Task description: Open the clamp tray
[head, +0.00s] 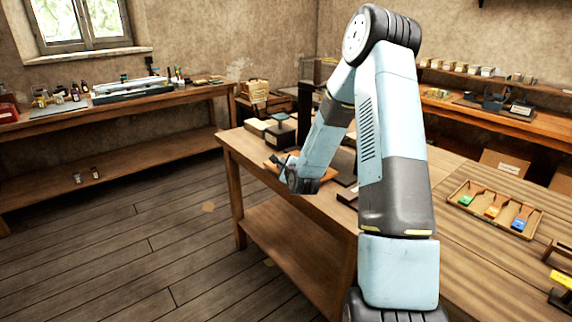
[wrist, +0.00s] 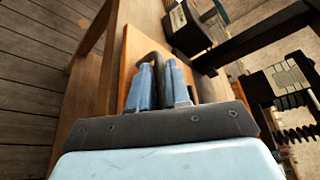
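The clamp tray (wrist: 128,46) is an orange-brown wooden board on the workbench. In the head view my gripper (head: 290,163) is at the bench's left edge, beside a small visible piece of the clamp tray (head: 329,178). My arm hides much of the tray and the bench behind it.
The workbench (head: 240,150) has a dark press frame (head: 305,105) and a dark stand (head: 280,132) on it. A parts tray (head: 465,188) with coloured pieces lies on the right bench. The plank floor (head: 130,240) left of the workbench is clear.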

